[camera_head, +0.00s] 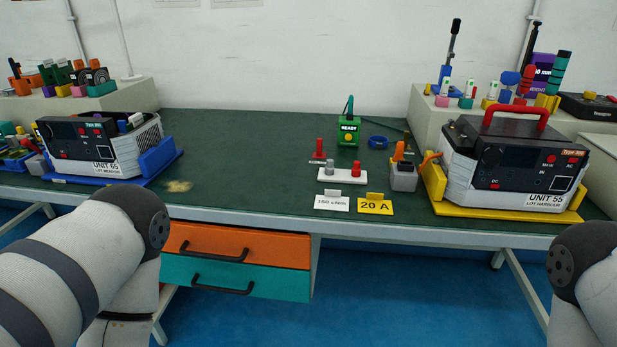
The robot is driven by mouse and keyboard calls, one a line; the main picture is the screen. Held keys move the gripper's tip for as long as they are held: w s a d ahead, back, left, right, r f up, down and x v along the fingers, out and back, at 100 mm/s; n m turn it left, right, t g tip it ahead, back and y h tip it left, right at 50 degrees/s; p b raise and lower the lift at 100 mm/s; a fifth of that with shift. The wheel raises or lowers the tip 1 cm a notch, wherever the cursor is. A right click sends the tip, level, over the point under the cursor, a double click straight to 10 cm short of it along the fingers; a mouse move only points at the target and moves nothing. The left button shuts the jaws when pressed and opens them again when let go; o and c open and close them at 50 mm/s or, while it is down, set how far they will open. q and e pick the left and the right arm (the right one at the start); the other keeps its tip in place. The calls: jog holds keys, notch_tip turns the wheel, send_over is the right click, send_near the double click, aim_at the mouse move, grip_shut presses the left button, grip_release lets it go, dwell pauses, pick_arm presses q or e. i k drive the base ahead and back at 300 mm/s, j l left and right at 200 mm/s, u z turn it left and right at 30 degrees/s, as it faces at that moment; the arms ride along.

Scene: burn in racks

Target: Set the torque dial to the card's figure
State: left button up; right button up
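A small white card (332,203) stands near the front edge of the bench, and its small print looks like "150 cNm". A yellow card (375,207) beside it reads "20 A". I cannot make out a torque dial for sure. A grey block with an orange upright piece (403,178) stands right of the cards. A green device labelled READY (348,132) stands behind them, with a blue ring (378,142) to its right. Only links of my two arms show at the lower left and lower right; both grippers are out of view.
UNIT 55 (515,170) sits on a yellow base at right, UNIT 65 (95,145) on a blue one at left. A white strip with two posts (342,178) and a red post (319,150) stand mid-bench. The green top (240,150) is clear left of centre.

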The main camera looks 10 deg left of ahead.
aim_at(588, 94)
jog(key=i+j, duration=0.15)
jog(key=i+l, duration=0.1)
jog(key=l, duration=2.3)
jog(key=i+l+u, duration=0.1)
jog(key=l, duration=1.1)
jog(key=i+l, duration=0.1)
jog(key=l, duration=0.45)
jog(key=i+l, duration=0.1)
jog(key=l, duration=0.45)
jog(key=i+l, duration=0.1)
jog(key=l, duration=0.45)
